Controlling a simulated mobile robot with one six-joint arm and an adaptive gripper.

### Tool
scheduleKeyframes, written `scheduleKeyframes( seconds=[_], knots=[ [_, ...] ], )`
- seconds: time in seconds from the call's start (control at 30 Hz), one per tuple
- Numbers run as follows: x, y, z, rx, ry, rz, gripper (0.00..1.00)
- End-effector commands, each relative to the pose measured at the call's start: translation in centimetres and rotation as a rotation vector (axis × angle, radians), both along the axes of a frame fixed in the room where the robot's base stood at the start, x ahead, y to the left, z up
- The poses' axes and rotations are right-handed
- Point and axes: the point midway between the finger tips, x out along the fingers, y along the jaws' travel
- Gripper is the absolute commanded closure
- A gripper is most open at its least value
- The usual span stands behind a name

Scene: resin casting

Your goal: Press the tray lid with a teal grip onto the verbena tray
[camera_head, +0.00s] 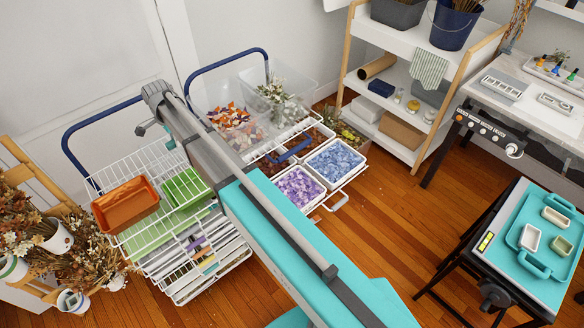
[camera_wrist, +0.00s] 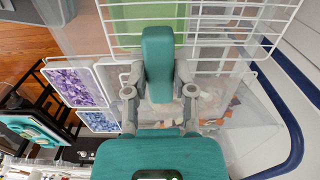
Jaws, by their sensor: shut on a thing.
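My gripper (camera_wrist: 159,95) is shut on a teal grip (camera_wrist: 158,60), with one finger on each side. The lid's plate cannot be made out clearly. In the head view my gripper (camera_head: 158,125) is small and partly behind my arm, above the back of the white wire cart. A tray of purple petals (camera_head: 298,187) and a tray of blue petals (camera_head: 335,163) sit side by side right of my arm, apart from my gripper. Both also show in the wrist view, purple (camera_wrist: 76,87) and blue (camera_wrist: 98,121). No label shows which is verbena.
The wire cart (camera_head: 118,180) holds an orange tray (camera_head: 128,205) and a green tray (camera_head: 185,188). A blue bar (camera_head: 295,151) crosses a brown-filled tray behind the petal trays. A clear bin with petals (camera_head: 230,122) stands behind.

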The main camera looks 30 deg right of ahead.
Motion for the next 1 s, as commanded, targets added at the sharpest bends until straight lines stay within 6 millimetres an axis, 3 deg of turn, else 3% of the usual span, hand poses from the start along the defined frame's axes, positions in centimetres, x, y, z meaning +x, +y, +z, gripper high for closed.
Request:
scheduleKeyframes(
  seconds=[0.03,0.3,1.0],
  knots=[
    [0.0,0.0,1.8,0.0,0.0,0.0,1.0],
    [0.0,0.0,4.7,0.0,0.0,0.0,1.0],
    [0.0,0.0,5.2,0.0,0.0,0.0,1.0]
  ],
)
